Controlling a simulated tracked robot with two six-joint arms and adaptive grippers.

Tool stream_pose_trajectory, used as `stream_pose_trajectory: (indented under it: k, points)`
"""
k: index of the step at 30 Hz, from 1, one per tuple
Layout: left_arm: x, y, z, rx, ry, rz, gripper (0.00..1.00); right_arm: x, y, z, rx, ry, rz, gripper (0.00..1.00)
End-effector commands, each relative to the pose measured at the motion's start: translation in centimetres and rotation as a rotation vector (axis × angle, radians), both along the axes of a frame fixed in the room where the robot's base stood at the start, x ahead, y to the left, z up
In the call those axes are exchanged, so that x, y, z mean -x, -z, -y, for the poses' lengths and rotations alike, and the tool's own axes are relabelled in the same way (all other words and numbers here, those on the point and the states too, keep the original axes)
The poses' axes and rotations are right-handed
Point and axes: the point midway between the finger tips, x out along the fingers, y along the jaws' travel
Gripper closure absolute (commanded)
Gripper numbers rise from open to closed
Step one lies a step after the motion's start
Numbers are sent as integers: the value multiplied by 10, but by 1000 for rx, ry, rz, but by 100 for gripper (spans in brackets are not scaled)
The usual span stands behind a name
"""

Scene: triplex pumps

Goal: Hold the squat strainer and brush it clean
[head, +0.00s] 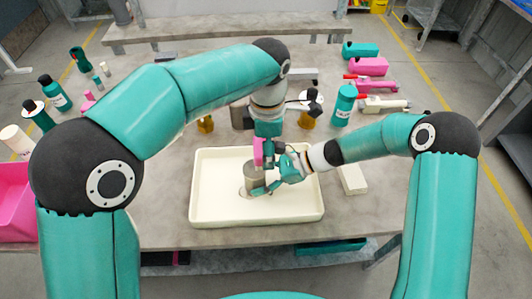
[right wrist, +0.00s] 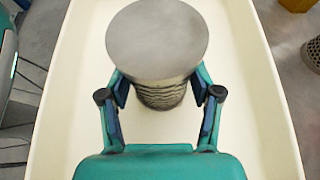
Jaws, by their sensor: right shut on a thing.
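The squat strainer (head: 254,180) is a short grey cylinder over the cream tray (head: 205,205). In the right wrist view the strainer (right wrist: 160,45) shows a flat grey top and a ridged, mesh-like side below it. My right gripper (head: 272,181) comes from the right and is shut on the strainer, with one finger on each side (right wrist: 160,88). My left gripper (head: 268,134) points down just above the strainer. A pink block (head: 258,152), perhaps the brush's handle, is at its fingers. Its bristles and the left fingers' grip are not clear.
A pale block (head: 353,179) lies right of the tray. Teal bottles (head: 344,103) and pink and teal tools (head: 367,66) stand at the back right. Several bottles (head: 54,93) stand at the left, and a pink bin (head: 15,200) is at the left edge. The tray's front is clear.

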Motion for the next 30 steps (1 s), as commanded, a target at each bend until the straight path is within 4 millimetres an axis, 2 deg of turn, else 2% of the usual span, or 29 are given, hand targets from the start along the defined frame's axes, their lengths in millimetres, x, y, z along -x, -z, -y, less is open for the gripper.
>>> stream_pose_trajectory:
  k: [3, 9, 23, 24, 29, 30]
  points:
    - [-1, -12, 1, 2, 0, 3, 60, 0, 0, 0, 1, 0, 0, 56]
    - [0, -23, 0, 2, 0, 2, 60, 0, 0, 0, 1, 0, 0, 56]
    - [0, -24, 0, 0, 0, 1, 60, 0, 0, 0, 1, 0, 0, 56]
    - [0, -24, 0, 0, 0, 1, 60, 0, 0, 0, 1, 0, 0, 35]
    - [0, -24, 0, 0, 0, 1, 60, 0, 0, 0, 1, 0, 0, 8]
    - [0, -24, 0, 0, 0, 1, 60, 0, 0, 0, 1, 0, 0, 7]
